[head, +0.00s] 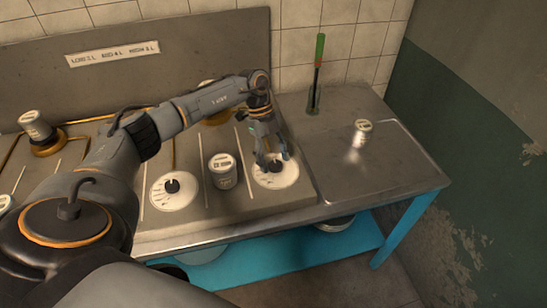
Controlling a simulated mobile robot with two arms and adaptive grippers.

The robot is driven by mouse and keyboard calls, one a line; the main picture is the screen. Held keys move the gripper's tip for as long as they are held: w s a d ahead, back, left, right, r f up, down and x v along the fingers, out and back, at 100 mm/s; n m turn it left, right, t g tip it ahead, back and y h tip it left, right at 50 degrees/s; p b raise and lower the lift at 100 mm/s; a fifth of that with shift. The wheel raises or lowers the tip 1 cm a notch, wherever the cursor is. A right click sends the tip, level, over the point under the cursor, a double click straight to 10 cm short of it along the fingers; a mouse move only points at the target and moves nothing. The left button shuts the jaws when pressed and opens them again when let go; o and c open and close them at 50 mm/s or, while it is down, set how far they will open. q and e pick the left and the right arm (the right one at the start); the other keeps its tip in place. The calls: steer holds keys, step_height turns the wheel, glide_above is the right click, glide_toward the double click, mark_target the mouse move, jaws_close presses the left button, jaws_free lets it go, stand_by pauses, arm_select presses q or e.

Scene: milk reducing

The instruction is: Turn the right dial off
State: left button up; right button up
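The right dial (289,176) is a round white plate with dark marks and a small dark knob (275,167) at its centre. It lies on the front right of the metal stove panel. My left gripper (273,160) points down over this dial, its fingers apart on either side of the knob. I cannot tell if they touch the knob. The fingers hide the dial's upper part. Another white dial (174,190) with a dark knob lies to the left. My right gripper is not in view.
A white-topped canister (222,170) stands between the two dials. Another canister (35,124) stands at the far left. A small white can (362,132) and a green-handled tool (318,70) are on the side table (385,170). A green and grey wall (480,120) bounds the right.

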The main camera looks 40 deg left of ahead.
arm_select(q)
steer(key=v, duration=1.2)
steer(key=shift+d, duration=0.1)
stand_by(0.4)
